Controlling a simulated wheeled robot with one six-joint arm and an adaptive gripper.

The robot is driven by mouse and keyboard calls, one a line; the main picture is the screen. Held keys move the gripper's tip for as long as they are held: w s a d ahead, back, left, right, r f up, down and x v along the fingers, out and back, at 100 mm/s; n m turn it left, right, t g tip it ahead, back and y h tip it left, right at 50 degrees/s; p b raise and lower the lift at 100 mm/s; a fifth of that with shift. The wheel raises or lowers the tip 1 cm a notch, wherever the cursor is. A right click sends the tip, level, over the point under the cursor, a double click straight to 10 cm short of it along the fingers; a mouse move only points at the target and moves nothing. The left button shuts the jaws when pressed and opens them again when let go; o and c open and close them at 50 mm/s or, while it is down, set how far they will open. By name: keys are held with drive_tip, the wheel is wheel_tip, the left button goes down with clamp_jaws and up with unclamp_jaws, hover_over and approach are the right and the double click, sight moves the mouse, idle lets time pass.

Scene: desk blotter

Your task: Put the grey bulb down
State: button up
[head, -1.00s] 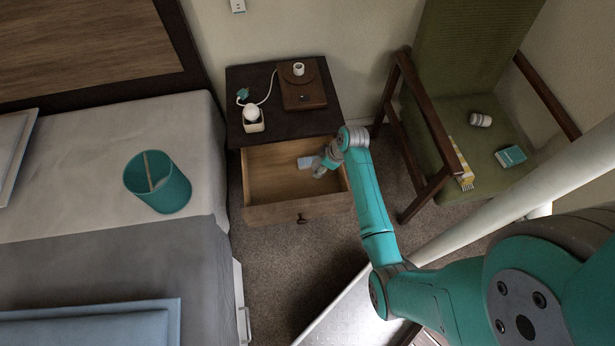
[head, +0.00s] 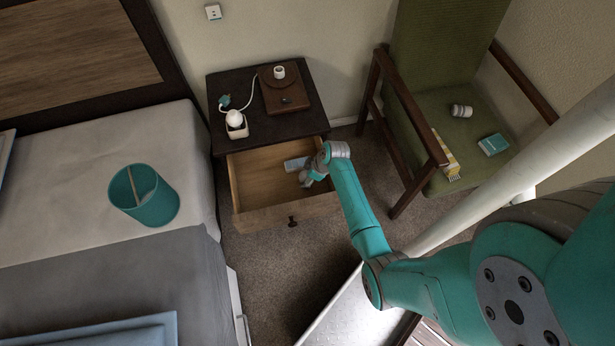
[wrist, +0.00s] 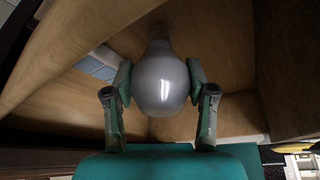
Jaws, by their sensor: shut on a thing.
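The grey bulb (wrist: 160,85) is between the two fingers of my gripper (wrist: 160,78) in the wrist view, its round end toward the camera and its narrower neck pointing away. The fingers are shut on its sides. In the head view my gripper (head: 307,180) points down inside the open wooden drawer (head: 262,213), toward its right side. The bulb cannot be made out clearly there. Whether it touches the drawer floor (wrist: 55,100) cannot be told.
A pale blue-white box (head: 295,164) lies in the drawer just behind my gripper. The drawer's left part is clear. On the nightstand (head: 222,88) above are a white bulb (head: 234,117) in a holder, a plug with cord, and a brown case (head: 285,91).

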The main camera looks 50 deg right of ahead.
drive_tip(key=o, duration=1)
drive_tip(key=v, duration=1.2)
drive_tip(key=shift+r, duration=0.1)
